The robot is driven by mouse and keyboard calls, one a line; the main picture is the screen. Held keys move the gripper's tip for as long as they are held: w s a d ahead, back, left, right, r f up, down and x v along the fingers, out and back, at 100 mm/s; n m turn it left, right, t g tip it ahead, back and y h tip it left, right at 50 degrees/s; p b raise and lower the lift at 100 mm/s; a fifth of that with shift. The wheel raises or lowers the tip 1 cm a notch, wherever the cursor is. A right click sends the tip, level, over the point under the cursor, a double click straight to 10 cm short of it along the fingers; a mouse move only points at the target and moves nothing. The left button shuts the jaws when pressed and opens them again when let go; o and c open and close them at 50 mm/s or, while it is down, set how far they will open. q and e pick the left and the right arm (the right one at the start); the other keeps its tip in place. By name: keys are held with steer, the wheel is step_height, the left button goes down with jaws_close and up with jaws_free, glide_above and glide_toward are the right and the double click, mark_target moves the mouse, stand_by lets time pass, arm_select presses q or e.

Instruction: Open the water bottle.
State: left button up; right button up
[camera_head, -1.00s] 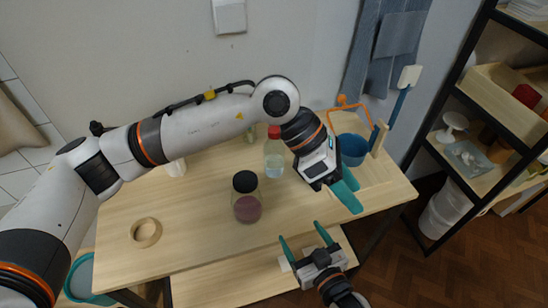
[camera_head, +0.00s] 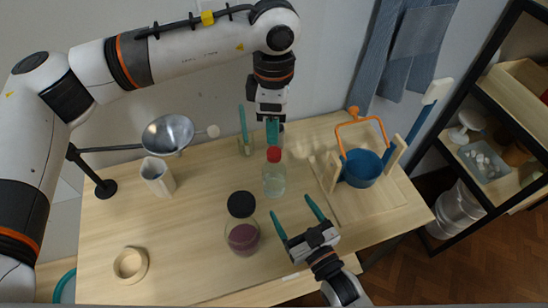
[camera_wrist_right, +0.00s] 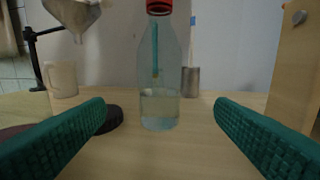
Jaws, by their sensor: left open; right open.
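The water bottle (camera_head: 274,182) is clear, partly filled and has a red cap (camera_head: 273,154). It stands upright on the table. My left gripper (camera_head: 272,132) points down just behind the cap in the head view, open and apart from the bottle. My right gripper (camera_head: 293,213) is open in front of the bottle, to its lower right. In the right wrist view the bottle (camera_wrist_right: 160,98) stands upright between and beyond the two teal fingers, not touched. The cap (camera_wrist_right: 158,6) is cut by the top edge there.
A dark-lidded jar (camera_head: 242,232) stands left of my right gripper. A wooden ring (camera_head: 130,264), a pale mug (camera_head: 158,178), a funnel (camera_head: 168,133) on a stand and a holder with a teal stick (camera_head: 246,148) are leftward. A blue bucket (camera_head: 362,168) stands right.

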mark_target(271, 175)
arm_select(q)
steer(key=shift+w, duration=0.15)
arm_select(e)
steer(key=shift+w+a, duration=0.1)
steer(key=shift+w, duration=0.25)
arm_select(q)
steer(key=shift+s+r, duration=0.15)
steer(key=shift+s, duration=0.15)
arm_select(e)
steer(key=x, duration=1.1)
steer(key=shift+a+r, duration=0.1)
steer(key=shift+a, duration=0.1)
